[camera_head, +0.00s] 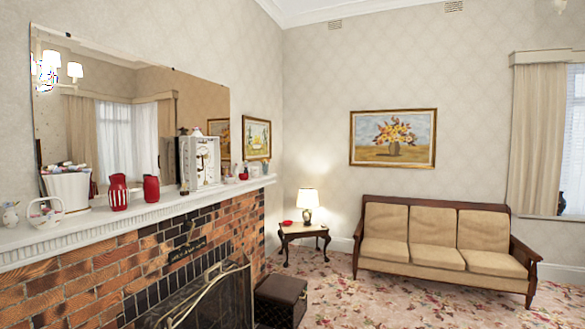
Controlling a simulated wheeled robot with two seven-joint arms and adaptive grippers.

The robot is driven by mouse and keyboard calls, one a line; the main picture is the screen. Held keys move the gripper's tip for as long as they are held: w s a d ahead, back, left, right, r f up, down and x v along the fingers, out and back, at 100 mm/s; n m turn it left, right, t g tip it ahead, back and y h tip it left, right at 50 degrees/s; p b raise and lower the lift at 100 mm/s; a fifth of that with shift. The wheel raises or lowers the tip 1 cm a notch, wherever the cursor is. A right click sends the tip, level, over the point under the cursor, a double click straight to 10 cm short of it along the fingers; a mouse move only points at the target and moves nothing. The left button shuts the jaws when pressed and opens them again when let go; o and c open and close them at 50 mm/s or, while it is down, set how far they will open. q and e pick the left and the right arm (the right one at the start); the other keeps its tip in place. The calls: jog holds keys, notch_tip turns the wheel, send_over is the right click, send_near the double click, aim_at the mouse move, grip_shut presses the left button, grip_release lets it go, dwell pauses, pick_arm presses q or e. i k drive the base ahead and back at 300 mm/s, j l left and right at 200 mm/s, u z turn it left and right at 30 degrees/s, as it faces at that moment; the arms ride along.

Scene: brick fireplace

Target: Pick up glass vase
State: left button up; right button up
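Two red vases stand upright on the white mantel shelf, left of the clock. One red vase (119,192) is wider, with pale vertical streaks. The other red vase (151,189) is slimmer and plain. I cannot tell for sure which of them is glass. Several small vessels, one of them dark red (243,174), stand at the shelf's far right end, too small to identify. Neither of my grippers is in view, and nothing visible is held.
The mantel shelf (100,232) also carries a white basket (46,216), a white planter (68,190) and a white clock (203,162). Below are the brick fireplace (75,270) and a dark box (281,300). A lamp table (304,230) and sofa (435,245) stand beyond patterned carpet.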

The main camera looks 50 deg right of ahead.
aim_at(265, 167)
jog(key=z, duration=1.5)
